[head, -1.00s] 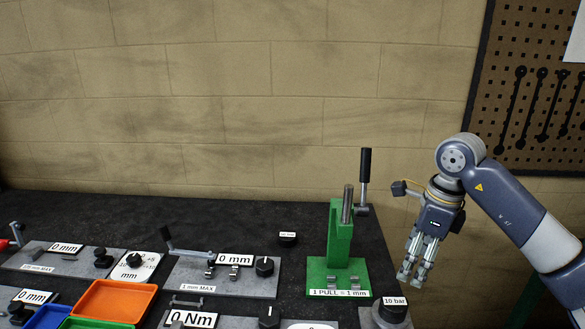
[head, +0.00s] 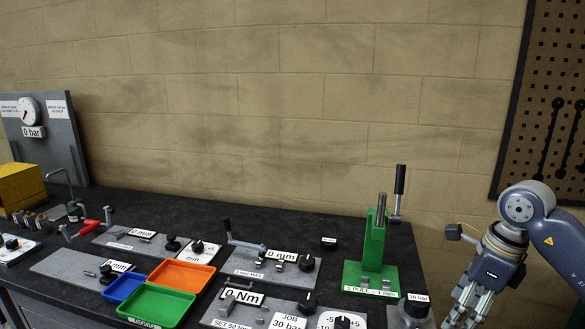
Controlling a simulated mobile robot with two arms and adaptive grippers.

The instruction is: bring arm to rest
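My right arm (head: 519,207) comes in from the right edge of the head view. Its gripper (head: 466,312) hangs with the fingers pointing down, to the right of the green press and beside the bench's right end. The fingertips are cut off by the bottom edge, so how far apart they stand is unclear. I see nothing held in the visible part. My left arm and gripper are out of view. The green press (head: 371,250) stands upright with its black-gripped lever (head: 400,180) raised. The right gripper appears clear of it.
The dark bench (head: 285,222) carries grey fixture plates, dials and labels. Orange (head: 181,276), green (head: 157,306) and blue (head: 124,288) trays sit at the front. A gauge panel (head: 45,135) and yellow box (head: 21,186) stand at left. A pegboard with tools (head: 550,100) hangs at right.

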